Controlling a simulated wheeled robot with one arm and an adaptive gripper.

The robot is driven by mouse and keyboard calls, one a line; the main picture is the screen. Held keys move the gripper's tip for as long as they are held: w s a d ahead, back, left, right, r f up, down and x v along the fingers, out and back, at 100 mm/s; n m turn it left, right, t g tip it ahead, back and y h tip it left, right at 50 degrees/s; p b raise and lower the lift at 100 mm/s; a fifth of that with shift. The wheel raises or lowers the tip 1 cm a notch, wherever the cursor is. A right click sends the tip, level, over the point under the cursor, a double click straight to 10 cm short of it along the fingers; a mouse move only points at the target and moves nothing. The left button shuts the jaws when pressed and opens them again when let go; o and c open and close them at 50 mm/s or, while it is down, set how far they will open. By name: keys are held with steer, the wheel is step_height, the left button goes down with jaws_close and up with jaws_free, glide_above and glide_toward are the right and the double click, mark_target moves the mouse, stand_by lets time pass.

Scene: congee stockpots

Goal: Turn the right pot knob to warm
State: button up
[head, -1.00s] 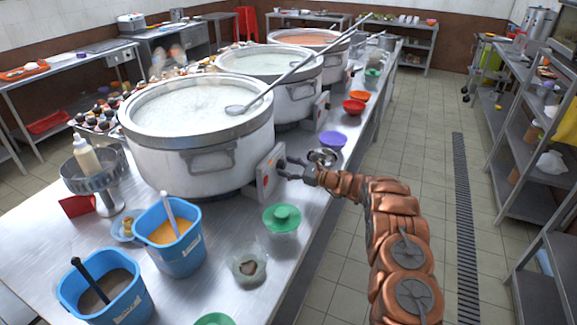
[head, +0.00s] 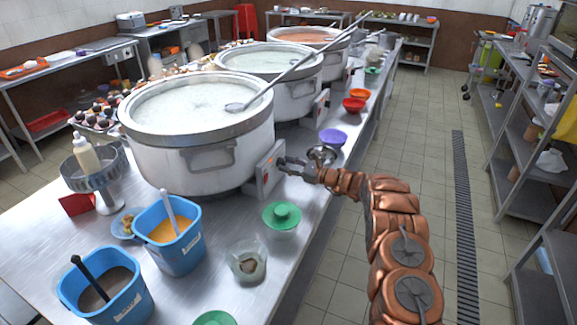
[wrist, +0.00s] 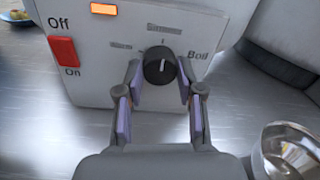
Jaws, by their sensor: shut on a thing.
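The nearest large steel pot (head: 197,125) of white congee stands at the front of a row along the counter. Its grey control box (head: 263,175) faces my arm. In the wrist view the box has a black knob (wrist: 160,66), with a faint label at left, "Simmer" above and "Boil" at right. The knob's pointer is too small to read surely. My gripper (wrist: 160,75) is shut on the knob, one fingertip on each side. It also shows at the box in the head view (head: 283,165). A red Off/On switch (wrist: 64,52) and a lit orange lamp (wrist: 103,9) are on the box.
A metal bowl (wrist: 290,150) stands right beside my gripper. A ladle (head: 235,107) rests in the pot. The aisle at right is clear.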

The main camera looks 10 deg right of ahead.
steer(key=shift+a+f+b, duration=0.1)
steer(key=shift+f+b, duration=0.05)
steer(key=shift+b, duration=0.25)
steer(key=n+b, duration=0.1)
steer(key=b, duration=0.1)
steer(key=n+b, duration=0.1)
steer(key=b, duration=0.1)
steer(key=shift+a+f+b, duration=0.1)
steer(key=shift+f+b, duration=0.25)
steer(key=n+b, duration=0.5)
steer(key=b, duration=0.5)
steer(key=shift+f, duration=0.1)
steer(key=n+b, duration=0.6)
steer(key=b, duration=0.4)
steer(key=shift+y+b, duration=0.3)
steer(key=shift+r+n+b, duration=0.3)
steer(key=shift+n+b, duration=0.3)
steer(key=shift+b, duration=0.05)
steer(key=shift+r, duration=0.1)
steer(key=o, duration=1.2)
steer(key=shift+c, duration=0.2)
steer(key=shift+r, duration=0.1)
